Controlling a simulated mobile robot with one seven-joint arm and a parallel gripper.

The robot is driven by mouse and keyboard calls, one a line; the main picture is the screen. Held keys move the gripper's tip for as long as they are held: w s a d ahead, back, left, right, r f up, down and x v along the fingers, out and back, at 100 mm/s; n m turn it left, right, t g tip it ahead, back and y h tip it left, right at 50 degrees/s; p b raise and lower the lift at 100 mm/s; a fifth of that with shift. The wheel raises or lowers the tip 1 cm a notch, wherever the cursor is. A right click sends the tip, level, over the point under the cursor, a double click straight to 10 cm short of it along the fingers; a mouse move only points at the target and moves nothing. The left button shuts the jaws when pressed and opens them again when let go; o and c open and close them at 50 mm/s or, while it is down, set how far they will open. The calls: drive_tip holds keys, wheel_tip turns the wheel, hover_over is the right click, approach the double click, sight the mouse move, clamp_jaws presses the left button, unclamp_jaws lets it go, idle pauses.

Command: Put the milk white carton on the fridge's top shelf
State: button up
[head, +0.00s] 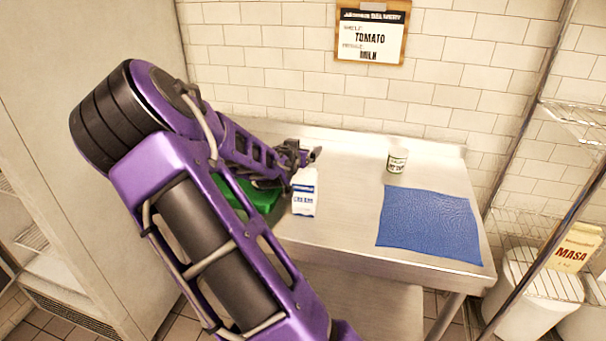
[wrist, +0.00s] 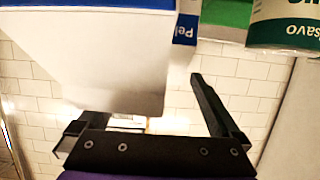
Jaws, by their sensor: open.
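A white carton (head: 304,192) with a blue band reading CREAM stands upright on the steel table, just in front of my gripper (head: 304,152). In the wrist view a large white carton (wrist: 95,70) with a blue band fills the upper left. It reaches down toward the space between my open fingers (wrist: 140,105); contact cannot be told. Whether it is the cream carton or a milk carton, I cannot tell. No label reading milk shows on a carton. A tall grey cabinet (head: 90,190) with shelves beside it at the lower left may be the fridge.
A green object (head: 262,197) lies partly under my arm. A small can (head: 397,160) and a blue mat (head: 430,225) are on the table's right side. A green-and-white can (wrist: 285,28) shows in the wrist view. A wire rack (head: 540,280) stands at right.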

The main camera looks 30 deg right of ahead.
clamp_jaws()
drive_tip(key=shift+r, duration=0.1)
idle(0.4)
